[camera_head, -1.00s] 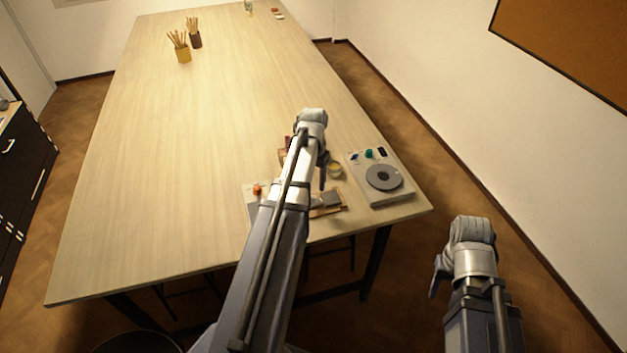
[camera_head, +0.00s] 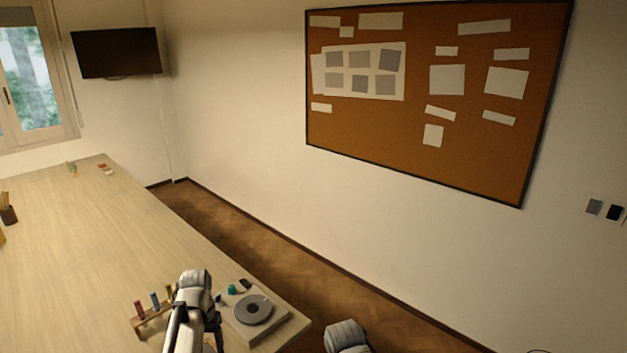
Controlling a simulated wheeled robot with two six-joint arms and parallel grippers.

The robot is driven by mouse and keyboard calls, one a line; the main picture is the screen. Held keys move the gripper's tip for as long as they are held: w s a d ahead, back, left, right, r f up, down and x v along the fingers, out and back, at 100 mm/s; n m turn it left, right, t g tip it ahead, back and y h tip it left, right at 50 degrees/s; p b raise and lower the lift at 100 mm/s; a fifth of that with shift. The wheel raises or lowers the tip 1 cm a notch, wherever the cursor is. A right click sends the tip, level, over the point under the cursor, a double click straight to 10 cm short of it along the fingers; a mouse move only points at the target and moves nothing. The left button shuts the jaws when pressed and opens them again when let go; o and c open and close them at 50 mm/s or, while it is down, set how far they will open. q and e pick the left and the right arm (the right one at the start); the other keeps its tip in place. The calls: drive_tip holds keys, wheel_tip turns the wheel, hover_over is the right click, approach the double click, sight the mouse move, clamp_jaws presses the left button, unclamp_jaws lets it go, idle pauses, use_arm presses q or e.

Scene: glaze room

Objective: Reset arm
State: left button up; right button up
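My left arm reaches in from the bottom over the near right part of the long wooden table (camera_head: 70,240). Its wrist is by a small wooden rack and a pale board, and its gripper fingers are hidden behind the arm. Only the top of my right arm shows at the bottom edge, to the right of the table. Its gripper cannot be made out.
A pale board with a grey disc (camera_head: 253,310) lies at the table's near right corner. Left of it stands a wooden rack with coloured tubes (camera_head: 139,310). A brush pot (camera_head: 8,214) is at the left edge. A corkboard (camera_head: 400,150) hangs on the wall. Floor (camera_head: 250,250) lies clear between table and wall.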

use_arm(q)
drive_tip(key=s+d+f+m+b, duration=0.1)
drive_tip(key=s+d, duration=0.3)
drive_tip(key=d, duration=0.4)
drive_tip(key=s+d+f+m+b, duration=0.1)
drive_tip(key=s+d, duration=0.3)
drive_tip(key=d, duration=0.4)
drive_tip(key=s+d+f+m+y+b, duration=0.1)
drive_tip(key=s+d+f+b, duration=0.1)
drive_tip(key=s+d, duration=0.3)
drive_tip(key=d, duration=0.3)
drive_tip(key=shift+f+m, duration=0.3)
drive_tip(key=shift+f, duration=0.1)
